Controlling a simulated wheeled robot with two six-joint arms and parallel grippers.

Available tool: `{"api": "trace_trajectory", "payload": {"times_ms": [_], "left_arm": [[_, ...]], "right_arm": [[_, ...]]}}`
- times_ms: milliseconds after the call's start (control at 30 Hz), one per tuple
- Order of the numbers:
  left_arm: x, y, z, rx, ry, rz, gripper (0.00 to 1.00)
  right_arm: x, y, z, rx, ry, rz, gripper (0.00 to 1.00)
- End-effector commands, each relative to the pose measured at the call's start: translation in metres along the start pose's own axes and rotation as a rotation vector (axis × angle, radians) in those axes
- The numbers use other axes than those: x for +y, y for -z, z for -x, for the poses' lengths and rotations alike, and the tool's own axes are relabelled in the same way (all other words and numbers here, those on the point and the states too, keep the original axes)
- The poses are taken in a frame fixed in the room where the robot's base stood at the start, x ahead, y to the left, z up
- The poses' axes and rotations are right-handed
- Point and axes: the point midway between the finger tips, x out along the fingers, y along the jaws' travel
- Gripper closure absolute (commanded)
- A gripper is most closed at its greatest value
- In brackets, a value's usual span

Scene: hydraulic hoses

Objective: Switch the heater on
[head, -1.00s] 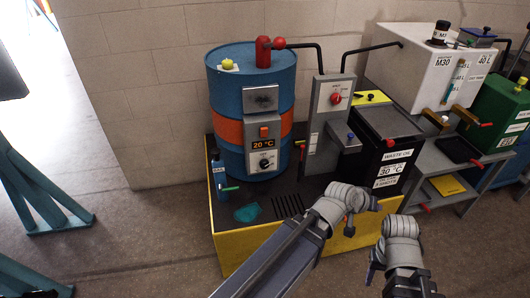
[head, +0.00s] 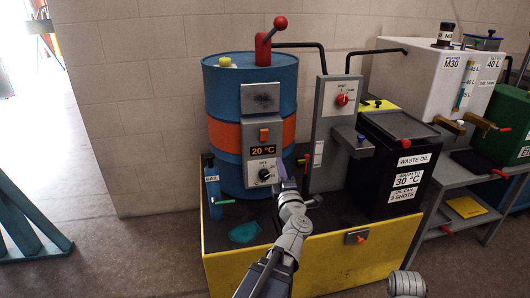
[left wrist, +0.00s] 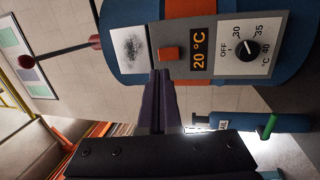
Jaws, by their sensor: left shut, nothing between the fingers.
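The heater's grey control box (head: 279,140) is on the front of a blue drum (head: 223,95) with an orange band. It carries an orange switch (head: 264,134), a display reading 20 °C and a black knob (head: 264,174). My left gripper (head: 282,164) is shut and empty in front of the box's lower right side. In the left wrist view its fingertips (left wrist: 160,74) appear close to the orange switch (left wrist: 169,54); contact cannot be told. My right gripper is out of view.
A red-handled lever (head: 272,29) rises from the drum's lid. A blue bottle (head: 212,190) stands at left on the yellow-sided base (head: 235,275).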

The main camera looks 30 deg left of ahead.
Motion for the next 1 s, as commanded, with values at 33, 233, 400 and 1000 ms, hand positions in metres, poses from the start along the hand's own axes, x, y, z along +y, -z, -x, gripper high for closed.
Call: {"api": "trace_trajectory", "payload": {"times_ms": [33,233,400,1000], "left_arm": [[-0.007,0.007,0.0,0.027,0.002,0.011,1.0],[-0.008,0.017,-0.001,0.063,0.003,0.026,1.0],[-0.008,0.016,-0.001,0.062,0.003,0.025,1.0],[-0.007,0.02,-0.086,0.062,0.003,0.025,1.0]], "right_arm": [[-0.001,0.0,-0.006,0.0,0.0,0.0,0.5],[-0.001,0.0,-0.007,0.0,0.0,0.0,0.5],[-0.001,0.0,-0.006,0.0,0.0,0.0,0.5],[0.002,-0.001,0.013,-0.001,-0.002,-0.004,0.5]]}}
